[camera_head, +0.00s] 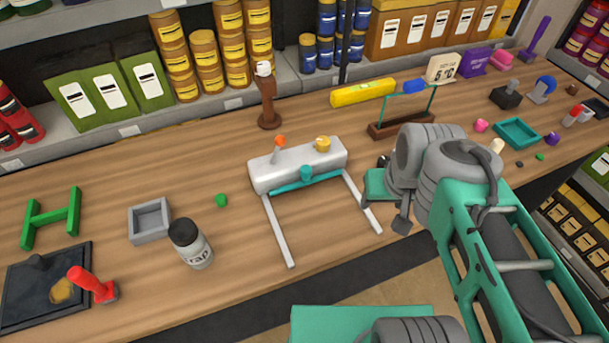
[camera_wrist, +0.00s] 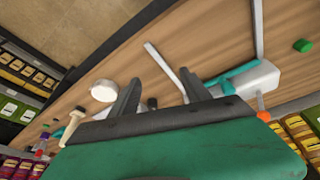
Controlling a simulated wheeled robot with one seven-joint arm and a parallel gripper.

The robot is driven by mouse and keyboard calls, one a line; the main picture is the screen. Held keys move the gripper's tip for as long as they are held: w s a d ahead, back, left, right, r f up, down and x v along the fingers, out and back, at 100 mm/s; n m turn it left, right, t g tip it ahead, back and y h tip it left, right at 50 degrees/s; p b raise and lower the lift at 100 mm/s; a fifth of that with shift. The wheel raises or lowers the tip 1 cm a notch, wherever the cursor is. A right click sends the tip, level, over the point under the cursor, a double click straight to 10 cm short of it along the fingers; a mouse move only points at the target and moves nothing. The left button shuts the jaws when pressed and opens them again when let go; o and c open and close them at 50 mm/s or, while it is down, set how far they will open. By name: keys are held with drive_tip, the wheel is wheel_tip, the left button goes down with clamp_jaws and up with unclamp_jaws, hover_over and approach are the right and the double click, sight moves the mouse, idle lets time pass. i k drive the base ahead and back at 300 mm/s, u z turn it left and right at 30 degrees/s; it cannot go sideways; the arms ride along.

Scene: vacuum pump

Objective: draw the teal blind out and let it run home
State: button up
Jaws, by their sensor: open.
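The blind's white roller housing (camera_head: 290,170) lies across the middle of the wooden counter. Its teal pull bar (camera_head: 325,178) sits close against the near side of the housing, with a small teal grip at its middle. Two pale rails (camera_head: 278,232) run from the housing toward the counter's near edge. My gripper (camera_wrist: 160,82) is open and empty, to the right of the blind and apart from it. In the wrist view, the housing (camera_wrist: 252,80) and teal bar (camera_wrist: 238,71) show beyond the right finger. In the head view, my arm partly hides the fingers.
An orange-tipped lever (camera_head: 279,146) and yellow knob (camera_head: 323,143) stand at the housing. A black-capped bottle (camera_head: 190,245), grey tray (camera_head: 150,220) and green block (camera_head: 221,200) are to the left. A teal-framed stand (camera_head: 400,123) is behind my gripper. Counter between the rails is clear.

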sight(306, 170)
drive_tip(key=z, duration=0.05)
drive_tip(key=k, duration=0.5)
drive_tip(key=z, duration=1.15)
drive_tip(key=k, duration=1.05)
drive_tip(key=u, duration=1.65)
drive_tip(key=i, duration=1)
drive_tip(key=u, duration=0.05)
